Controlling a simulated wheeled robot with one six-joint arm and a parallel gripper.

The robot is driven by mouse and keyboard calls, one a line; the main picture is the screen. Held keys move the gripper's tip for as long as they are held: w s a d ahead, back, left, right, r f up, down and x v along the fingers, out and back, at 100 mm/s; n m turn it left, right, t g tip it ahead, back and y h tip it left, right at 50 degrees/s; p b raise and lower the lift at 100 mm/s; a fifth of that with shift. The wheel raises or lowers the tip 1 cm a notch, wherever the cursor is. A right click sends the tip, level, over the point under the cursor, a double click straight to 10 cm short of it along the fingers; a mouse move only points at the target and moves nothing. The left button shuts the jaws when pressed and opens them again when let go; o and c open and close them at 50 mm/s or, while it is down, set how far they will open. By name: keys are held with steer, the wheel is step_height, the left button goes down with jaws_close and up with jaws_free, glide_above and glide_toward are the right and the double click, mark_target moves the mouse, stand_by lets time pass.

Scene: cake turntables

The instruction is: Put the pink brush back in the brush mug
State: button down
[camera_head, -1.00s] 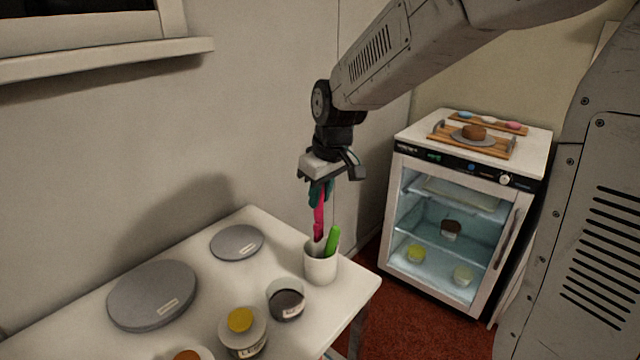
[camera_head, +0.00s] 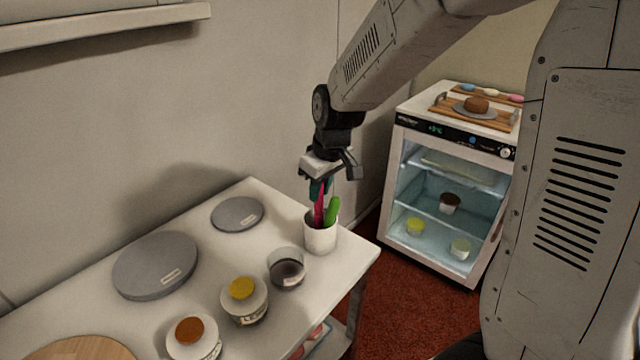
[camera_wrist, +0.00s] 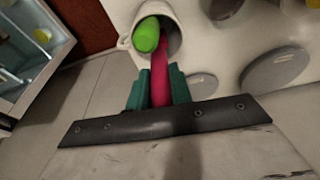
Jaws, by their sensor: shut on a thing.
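The pink brush (camera_head: 319,206) is upright, its top between the fingers of my gripper (camera_head: 321,184) and its lower end inside the white brush mug (camera_head: 320,239). A green brush (camera_head: 332,211) also stands in the mug. In the wrist view my teal fingertips (camera_wrist: 158,88) are shut on the pink brush (camera_wrist: 158,80), which runs into the mug (camera_wrist: 124,42) beside the green handle (camera_wrist: 146,35). The mug's wall hides the brush's lower end, so I cannot tell whether it touches the bottom.
Two grey turntables (camera_head: 156,265) lie behind on the white table (camera_head: 225,250). A glass-door fridge (camera_head: 447,180) stands right, beyond the table edge.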

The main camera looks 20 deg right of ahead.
steer(key=shift+f, duration=0.2)
stand_by(0.3)
steer(key=shift+x, duration=1.05)
steer(key=shift+s+d, duration=0.1)
steer(key=shift+s, duration=0.1)
steer(key=c, duration=1.2)
jaws_free()
steer(key=shift+o, duration=0.2)
steer(key=shift+w+a+r+v, duration=0.15)
steer(key=shift+w+v, duration=0.15)
steer(key=shift+v, duration=1.35)
steer(key=shift+w+a+v, duration=0.15)
steer(key=shift+w+v, duration=0.15)
steer(key=shift+v, duration=1.35)
steer(key=shift+w+a+r+v, duration=0.15)
steer(key=shift+w+v, duration=0.2)
steer(key=shift+v, duration=1.25)
steer(key=shift+f, duration=0.1)
